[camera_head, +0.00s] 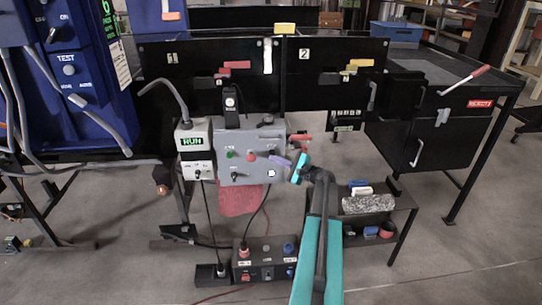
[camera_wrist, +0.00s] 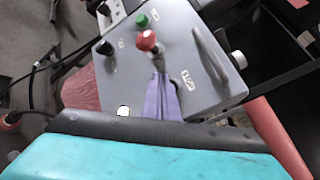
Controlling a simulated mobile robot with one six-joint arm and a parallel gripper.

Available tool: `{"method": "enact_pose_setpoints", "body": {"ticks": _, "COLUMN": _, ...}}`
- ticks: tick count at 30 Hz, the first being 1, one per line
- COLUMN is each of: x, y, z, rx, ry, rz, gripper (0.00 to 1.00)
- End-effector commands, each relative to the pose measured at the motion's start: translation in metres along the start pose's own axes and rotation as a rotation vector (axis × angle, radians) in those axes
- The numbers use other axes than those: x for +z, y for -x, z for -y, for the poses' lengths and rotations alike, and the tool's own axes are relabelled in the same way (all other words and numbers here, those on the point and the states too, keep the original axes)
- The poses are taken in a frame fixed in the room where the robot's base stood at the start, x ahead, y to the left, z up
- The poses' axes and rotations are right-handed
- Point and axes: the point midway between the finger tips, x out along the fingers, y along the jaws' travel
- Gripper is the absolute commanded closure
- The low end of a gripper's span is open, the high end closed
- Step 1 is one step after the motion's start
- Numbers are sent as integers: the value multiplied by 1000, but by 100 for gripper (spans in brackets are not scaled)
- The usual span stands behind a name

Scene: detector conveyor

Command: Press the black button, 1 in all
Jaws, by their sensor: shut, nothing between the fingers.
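A grey control panel (camera_head: 252,137) stands in the middle of the head view and fills much of the wrist view (camera_wrist: 205,75). It carries a green button (camera_wrist: 141,20), a red button (camera_wrist: 147,40), a black knob-like control (camera_wrist: 103,46) at left and a white round spot (camera_wrist: 123,111) low down. The black control also shows in the head view (camera_head: 235,175); I cannot tell whether it is a button or a selector. My gripper (camera_wrist: 159,76) has purple fingers, shut and empty, pointing at the panel just below the red button. Contact with the panel cannot be told.
A box with RUN display (camera_head: 194,141) adjoins the panel. A black control box (camera_head: 267,258) with red and blue controls lies on the floor below. A side handle (camera_wrist: 210,55) stands out from the panel. A low shelf (camera_head: 369,203) holding several items is at right.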

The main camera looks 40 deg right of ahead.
Motion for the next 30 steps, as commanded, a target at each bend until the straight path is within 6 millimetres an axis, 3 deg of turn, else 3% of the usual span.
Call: {"method": "enact_pose_setpoints", "body": {"ticks": 30, "x": -4, "y": -6, "z": 4, "rx": 0, "ry": 0, "rz": 1, "gripper": 100}}
